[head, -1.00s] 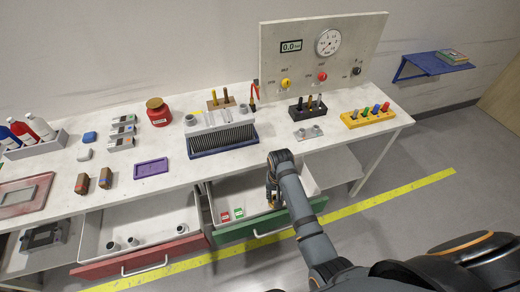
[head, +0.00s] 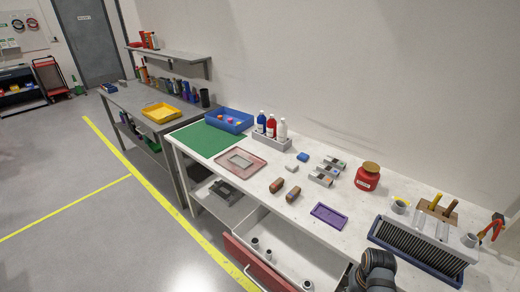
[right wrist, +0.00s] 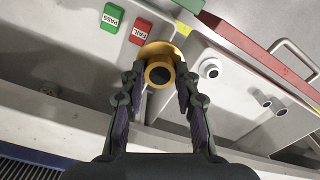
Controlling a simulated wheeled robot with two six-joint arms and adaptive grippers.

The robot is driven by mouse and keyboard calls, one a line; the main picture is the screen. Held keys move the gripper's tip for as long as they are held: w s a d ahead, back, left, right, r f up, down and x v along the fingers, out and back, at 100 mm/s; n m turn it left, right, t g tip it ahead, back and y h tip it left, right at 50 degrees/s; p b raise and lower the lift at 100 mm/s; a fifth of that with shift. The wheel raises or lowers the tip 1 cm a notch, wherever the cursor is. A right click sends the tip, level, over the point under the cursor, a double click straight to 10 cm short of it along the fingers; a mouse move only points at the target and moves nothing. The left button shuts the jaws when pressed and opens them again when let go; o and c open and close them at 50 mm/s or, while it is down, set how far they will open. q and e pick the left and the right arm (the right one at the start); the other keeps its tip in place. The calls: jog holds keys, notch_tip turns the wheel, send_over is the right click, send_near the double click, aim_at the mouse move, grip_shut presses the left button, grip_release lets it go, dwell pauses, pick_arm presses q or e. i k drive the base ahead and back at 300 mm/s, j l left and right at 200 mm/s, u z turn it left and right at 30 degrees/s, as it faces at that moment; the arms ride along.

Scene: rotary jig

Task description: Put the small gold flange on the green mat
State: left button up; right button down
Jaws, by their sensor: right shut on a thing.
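In the right wrist view, my right gripper (right wrist: 161,76) is shut on a gold flange (right wrist: 162,50), a wide ring with a narrower hub and a dark bore. Its fingers press on both sides of the hub, and the flange is above the drawers. In the head view, part of my right arm (head: 373,272) shows at the bottom edge; the flange is not visible there. The green mat (head: 203,140) lies flat at the far left end of the white bench, with its visible surface bare. My left gripper is not in view.
A blue bin (head: 231,119), a bottle rack (head: 272,141) and a pink framed plate (head: 241,162) border the mat. The open red-fronted drawer (head: 262,268) holds grey fittings. Green PASS (right wrist: 110,20) and red FAIL (right wrist: 139,32) blocks lie beside the flange in the wrist view.

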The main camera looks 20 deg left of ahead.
aim_at(199, 140)
jog(key=i+j+u, duration=1.1)
jog(key=i+u, duration=0.15)
jog(key=i, duration=0.2)
